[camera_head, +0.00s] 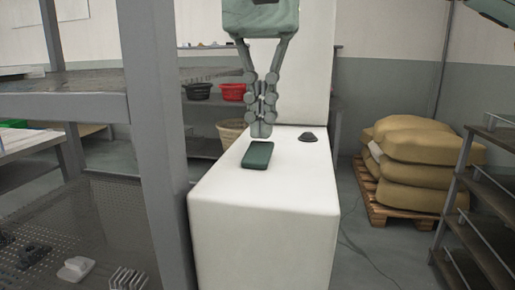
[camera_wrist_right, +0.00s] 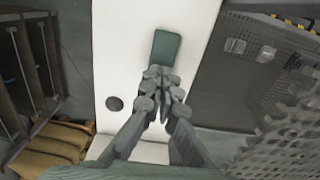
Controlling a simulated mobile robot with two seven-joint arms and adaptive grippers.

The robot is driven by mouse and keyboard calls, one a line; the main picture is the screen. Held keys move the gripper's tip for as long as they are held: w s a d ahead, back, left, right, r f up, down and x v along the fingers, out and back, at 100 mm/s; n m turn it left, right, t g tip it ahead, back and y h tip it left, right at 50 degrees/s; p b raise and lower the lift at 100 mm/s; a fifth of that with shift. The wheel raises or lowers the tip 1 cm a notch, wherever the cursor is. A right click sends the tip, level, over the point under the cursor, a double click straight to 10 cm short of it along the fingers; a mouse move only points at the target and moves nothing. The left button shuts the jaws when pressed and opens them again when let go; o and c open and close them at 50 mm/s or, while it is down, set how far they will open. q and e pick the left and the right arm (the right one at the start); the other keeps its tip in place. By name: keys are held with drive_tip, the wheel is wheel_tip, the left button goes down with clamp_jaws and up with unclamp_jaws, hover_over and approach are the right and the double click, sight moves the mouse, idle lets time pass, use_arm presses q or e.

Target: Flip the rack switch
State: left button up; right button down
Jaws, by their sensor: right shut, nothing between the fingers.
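A dark green rectangular block (camera_head: 257,155), which may be the rack switch, lies on top of the long white cabinet (camera_head: 265,210). It also shows in the right wrist view (camera_wrist_right: 166,47). A small dark round knob-like piece (camera_head: 307,137) sits to its right, and shows in the wrist view (camera_wrist_right: 114,103). My right gripper (camera_head: 262,131) points down, shut and empty, just behind the block in the head view. Its fingertips (camera_wrist_right: 162,82) overlap the block's near end in the wrist view; I cannot tell whether they touch. My left gripper is out of view.
A grey metal rack post (camera_head: 158,150) stands close along the cabinet's left side, with a perforated shelf (camera_head: 95,225) beyond it. Red (camera_head: 232,92) and black (camera_head: 198,91) bowls sit behind. Stacked sacks (camera_head: 408,160) and a stepped rack (camera_head: 480,215) stand to the right.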

sight(261, 144)
drive_tip(key=shift+f+b, duration=0.35)
drive_tip(key=shift+f, duration=0.35)
idle(0.3)
wheel_tip(261, 144, up, 5)
drive_tip(key=p, duration=0.5)
drive_tip(key=shift+r+p, duration=0.15)
drive_tip(key=shift+p, duration=0.2)
drive_tip(key=shift+r, duration=0.85)
